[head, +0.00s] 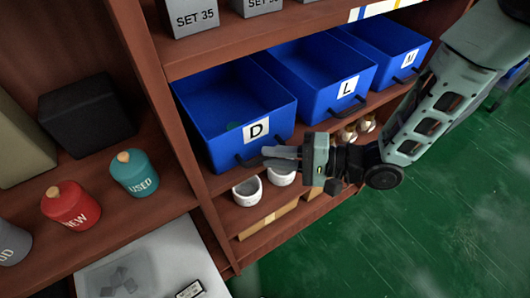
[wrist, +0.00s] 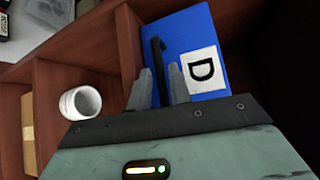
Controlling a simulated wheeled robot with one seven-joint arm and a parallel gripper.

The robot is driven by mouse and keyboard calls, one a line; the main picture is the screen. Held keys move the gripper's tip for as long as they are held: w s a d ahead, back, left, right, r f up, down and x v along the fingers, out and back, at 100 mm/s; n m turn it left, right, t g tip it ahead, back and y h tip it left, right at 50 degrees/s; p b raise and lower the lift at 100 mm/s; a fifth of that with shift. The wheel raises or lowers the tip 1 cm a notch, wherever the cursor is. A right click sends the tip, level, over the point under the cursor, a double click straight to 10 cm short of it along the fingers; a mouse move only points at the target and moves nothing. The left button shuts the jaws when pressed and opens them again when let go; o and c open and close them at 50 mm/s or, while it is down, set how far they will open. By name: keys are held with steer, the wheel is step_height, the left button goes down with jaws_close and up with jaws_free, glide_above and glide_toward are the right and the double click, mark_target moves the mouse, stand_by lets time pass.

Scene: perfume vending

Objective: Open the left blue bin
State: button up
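The left blue bin (head: 273,128), marked D, stands in the shelf at the left of a row of three. Its open top shows a blue inside with a small greenish thing in it. Its label and front also show in the wrist view (wrist: 187,38). Its dark handle (wrist: 158,56) runs between my fingers in the wrist view. My gripper (head: 266,157) is at the handle in front of the bin. The two fingers (wrist: 159,84) lie close on both sides of the handle and look shut on it. The fingers hide part of the handle.
Blue bins L (head: 326,99) and M (head: 396,66) stand to the right. White cups (head: 247,192) and a cardboard box (head: 268,220) are on the shelf below. A wooden divider (head: 160,85) is close on the left. The green floor (head: 400,240) in front is clear.

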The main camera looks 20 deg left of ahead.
steer(key=shift+s+a+f, duration=0.1)
steer(key=shift+a+f, duration=0.05)
steer(key=shift+a, duration=1.1)
jaws_close()
steer(key=shift+d, duration=0.1)
